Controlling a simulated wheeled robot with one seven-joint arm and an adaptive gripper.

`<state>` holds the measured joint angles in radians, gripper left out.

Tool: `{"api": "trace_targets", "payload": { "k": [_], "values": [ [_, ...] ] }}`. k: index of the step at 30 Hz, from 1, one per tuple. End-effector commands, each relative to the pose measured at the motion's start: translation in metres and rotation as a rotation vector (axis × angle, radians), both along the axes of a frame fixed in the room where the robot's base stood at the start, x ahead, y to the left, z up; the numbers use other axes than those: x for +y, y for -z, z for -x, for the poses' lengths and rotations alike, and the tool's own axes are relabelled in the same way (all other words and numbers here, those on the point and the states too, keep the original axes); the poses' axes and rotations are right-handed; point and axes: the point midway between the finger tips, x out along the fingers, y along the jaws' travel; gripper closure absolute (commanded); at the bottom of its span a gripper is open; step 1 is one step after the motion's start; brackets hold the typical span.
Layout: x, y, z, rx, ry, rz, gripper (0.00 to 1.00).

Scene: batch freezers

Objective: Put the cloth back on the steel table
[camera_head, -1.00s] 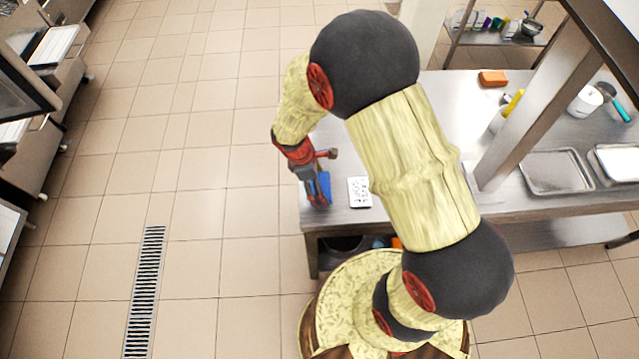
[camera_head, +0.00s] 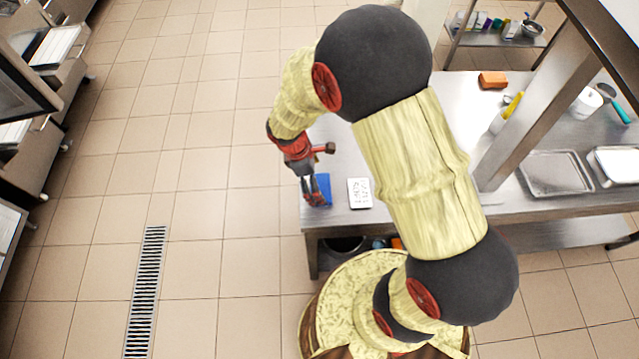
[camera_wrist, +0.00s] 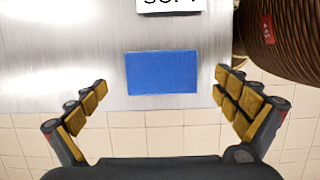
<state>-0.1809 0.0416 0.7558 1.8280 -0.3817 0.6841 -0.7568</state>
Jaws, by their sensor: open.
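The blue cloth (camera_wrist: 162,72) lies flat on the steel table (camera_wrist: 60,50), close to the table's edge, in the wrist view. In the head view the cloth (camera_head: 323,186) is at the table's left end, partly hidden by my gripper (camera_head: 314,200). My gripper (camera_wrist: 158,108) is open and empty in the wrist view, with its fingers spread to either side of the cloth. The fingers look apart from the cloth; their exact height above it I cannot tell.
A white label card (camera_head: 360,192) lies on the table beside the cloth. An orange block (camera_head: 492,79), metal trays (camera_head: 556,173) and a white container (camera_head: 585,102) are farther right on the table. A post (camera_head: 535,115) rises from the table.

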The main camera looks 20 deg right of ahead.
Motion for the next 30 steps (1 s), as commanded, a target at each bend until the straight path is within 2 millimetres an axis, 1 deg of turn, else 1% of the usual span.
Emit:
{"api": "trace_targets", "payload": {
  "k": [1, 6, 12, 17, 20, 23, 24, 25, 26, 27, 29, 30],
  "values": [
    [0.003, -0.012, -0.002, -0.004, -0.002, -0.001, 0.0],
    [0.012, -0.047, -0.004, -0.003, -0.002, -0.001, 0.0],
    [0.02, -0.075, -0.007, -0.001, -0.001, -0.001, 0.0],
    [0.022, -0.087, -0.007, -0.005, 0.004, -0.002, 0.0],
    [0.021, -0.107, -0.007, -0.041, 0.056, -0.014, 0.0],
    [0.016, -0.145, -0.002, -0.121, 0.174, -0.044, 0.0],
    [0.013, -0.165, 0.003, -0.162, 0.24, -0.062, 0.0],
    [0.01, -0.18, 0.007, -0.195, 0.293, -0.077, 0.0],
    [0.008, -0.195, 0.012, -0.229, 0.349, -0.094, 0.0],
    [0.005, -0.215, 0.021, -0.274, 0.426, -0.119, 0.0],
    [0.0, -0.242, 0.035, -0.338, 0.537, -0.158, 0.0],
    [-0.002, -0.258, 0.045, -0.379, 0.611, -0.186, 0.0]
  ]
}}
